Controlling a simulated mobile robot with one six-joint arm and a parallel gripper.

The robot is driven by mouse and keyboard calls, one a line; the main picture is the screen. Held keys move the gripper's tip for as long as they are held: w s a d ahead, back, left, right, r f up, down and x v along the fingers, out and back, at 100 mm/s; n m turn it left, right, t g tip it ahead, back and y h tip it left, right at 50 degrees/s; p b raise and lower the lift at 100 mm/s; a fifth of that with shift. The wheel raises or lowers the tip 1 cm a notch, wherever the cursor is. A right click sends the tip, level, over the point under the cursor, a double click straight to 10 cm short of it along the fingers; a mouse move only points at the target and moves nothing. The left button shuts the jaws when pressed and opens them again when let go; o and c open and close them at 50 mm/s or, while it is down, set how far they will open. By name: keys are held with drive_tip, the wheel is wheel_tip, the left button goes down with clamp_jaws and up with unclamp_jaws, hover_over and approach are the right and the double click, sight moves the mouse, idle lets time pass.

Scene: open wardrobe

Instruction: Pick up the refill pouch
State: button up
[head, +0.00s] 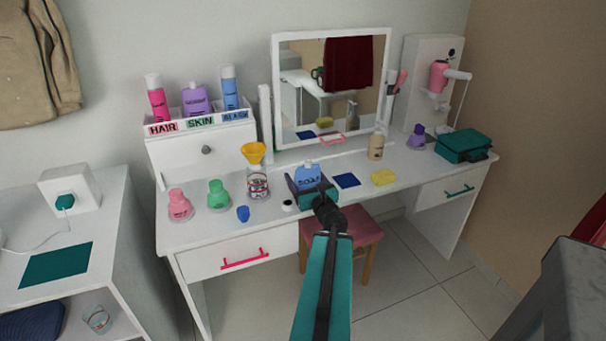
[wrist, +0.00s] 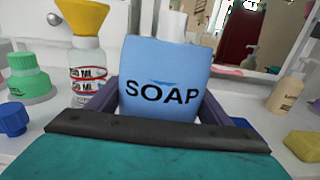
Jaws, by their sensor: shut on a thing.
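The refill pouch is a light blue pouch marked SOAP (head: 308,174), standing upright at the middle of the vanity table in the head view. In the wrist view the pouch (wrist: 165,85) fills the centre, its label facing the camera. My gripper (head: 309,184) is shut on the pouch, with a dark finger on each side of it. The pouch's lower part is hidden behind my gripper, so I cannot tell whether it touches the tabletop.
A glass jar with a yellow funnel (head: 254,154), a green bottle (head: 217,193) and a blue cap (head: 243,214) stand left of the pouch. A blue cloth (head: 346,181), yellow sponge (head: 384,177) and beige pump bottle (head: 376,146) are to the right. The mirror (head: 333,85) stands behind.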

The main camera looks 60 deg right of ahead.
drive_tip(key=shift+s+a+r+p, duration=0.15)
drive_tip(key=shift+r+p, duration=0.1)
drive_tip(key=shift+p, duration=0.4)
drive_tip(key=a+p, duration=0.1)
drive_tip(key=p, duration=0.3)
drive_tip(key=shift+s, duration=0.35)
drive_tip(key=shift+s+p, duration=0.1)
drive_tip(key=shift+p, duration=0.2)
drive_tip(key=shift+s+a+f+p, duration=0.1)
drive_tip(key=shift+s+a+p, duration=0.15)
drive_tip(key=shift+p, duration=0.35)
drive_tip(key=shift+w+a, duration=0.1)
drive_tip(key=shift+w, duration=0.05)
